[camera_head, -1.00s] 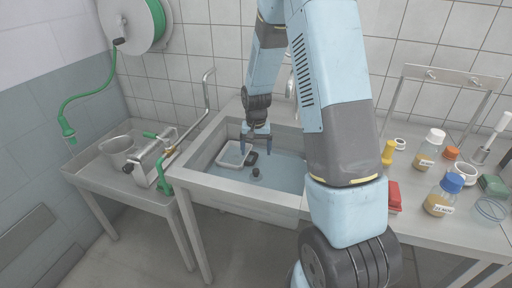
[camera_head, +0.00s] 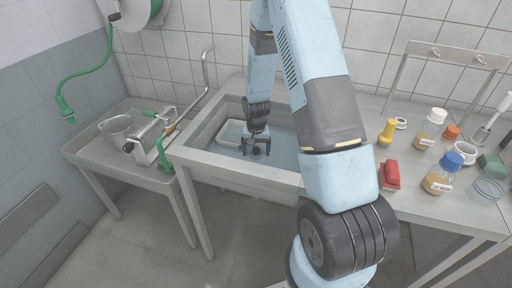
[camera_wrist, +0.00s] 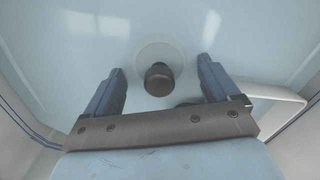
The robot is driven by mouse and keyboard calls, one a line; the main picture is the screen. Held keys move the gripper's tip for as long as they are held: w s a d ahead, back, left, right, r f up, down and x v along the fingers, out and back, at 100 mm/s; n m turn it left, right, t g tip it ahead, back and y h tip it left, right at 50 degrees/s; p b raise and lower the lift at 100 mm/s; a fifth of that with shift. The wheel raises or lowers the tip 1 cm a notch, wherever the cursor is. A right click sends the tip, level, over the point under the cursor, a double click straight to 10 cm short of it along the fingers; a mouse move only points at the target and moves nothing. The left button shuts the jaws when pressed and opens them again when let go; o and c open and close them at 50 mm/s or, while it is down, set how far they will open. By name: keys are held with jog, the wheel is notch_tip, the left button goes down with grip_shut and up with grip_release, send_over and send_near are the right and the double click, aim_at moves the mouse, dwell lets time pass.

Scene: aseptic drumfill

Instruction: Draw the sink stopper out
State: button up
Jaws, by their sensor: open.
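The sink stopper, a dark round knob (camera_wrist: 159,79), stands up from a pale round disc on the floor of the sink (camera_head: 190,150). In the wrist view it lies midway between the two blue-grey fingers of my gripper (camera_wrist: 160,88), a little beyond the bar that carries them. My gripper is open, with a gap on both sides of the knob. In the head view my gripper (camera_head: 256,151) reaches down into the sink, and the stopper (camera_head: 257,152) shows small and dark between the fingers. How far the fingertips reach down beside the knob I cannot tell.
A white tray (camera_head: 228,133) lies in the sink left of my gripper and shows beside the right finger in the wrist view. The sink walls surround my gripper. Bottles (camera_head: 442,174) and a red item (camera_head: 390,174) stand on the right counter.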

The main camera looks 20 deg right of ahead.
aim_at(256, 147)
jog(key=c, duration=1.3)
jog(key=shift+r, duration=0.7)
dwell(0.6)
jog(key=shift+r, duration=1.85)
